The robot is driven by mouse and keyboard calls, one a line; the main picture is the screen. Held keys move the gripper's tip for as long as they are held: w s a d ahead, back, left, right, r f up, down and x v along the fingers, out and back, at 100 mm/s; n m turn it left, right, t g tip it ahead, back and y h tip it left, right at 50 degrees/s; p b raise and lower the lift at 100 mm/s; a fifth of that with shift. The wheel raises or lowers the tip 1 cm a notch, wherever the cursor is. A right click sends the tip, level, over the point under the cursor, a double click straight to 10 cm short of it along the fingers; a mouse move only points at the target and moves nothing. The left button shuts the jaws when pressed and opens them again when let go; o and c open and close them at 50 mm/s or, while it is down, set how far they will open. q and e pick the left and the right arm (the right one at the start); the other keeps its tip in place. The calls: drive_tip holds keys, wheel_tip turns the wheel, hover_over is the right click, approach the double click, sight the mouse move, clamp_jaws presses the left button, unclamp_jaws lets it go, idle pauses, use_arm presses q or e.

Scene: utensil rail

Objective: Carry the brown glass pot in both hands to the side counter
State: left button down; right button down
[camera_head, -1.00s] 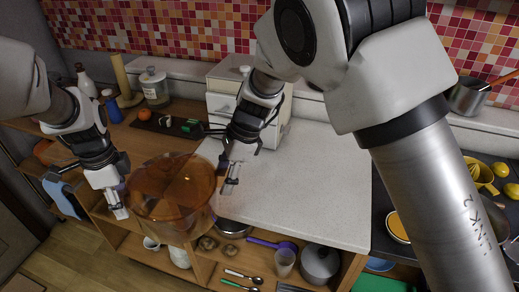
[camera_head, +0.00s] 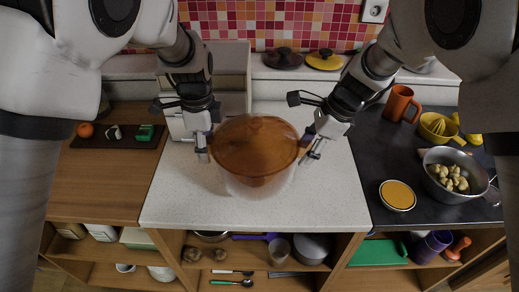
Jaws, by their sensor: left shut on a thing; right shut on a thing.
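The brown glass pot (camera_head: 257,158) has a brown lid with a knob and a see-through body. It is in the middle of the head view, in front of the white speckled countertop (camera_head: 180,198). I cannot tell whether its base touches the surface. My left gripper (camera_head: 203,147) is shut on the pot's left side. My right gripper (camera_head: 311,148) is shut on its right side. The pot looks about level. The exact grip points are partly hidden by the fingers. A wooden side counter (camera_head: 104,185) is at the left.
A dark tray (camera_head: 90,142) with small items lies on the wooden counter. A white drawer box (camera_head: 232,82) stands behind the pot. On the dark counter at right are an orange mug (camera_head: 402,103), a metal pot (camera_head: 452,192) and a yellow-topped round dish (camera_head: 397,195). Open shelves are below.

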use_arm(q)
drive_tip(key=shift+r, duration=0.1)
use_arm(e)
drive_tip(key=shift+d, duration=0.1)
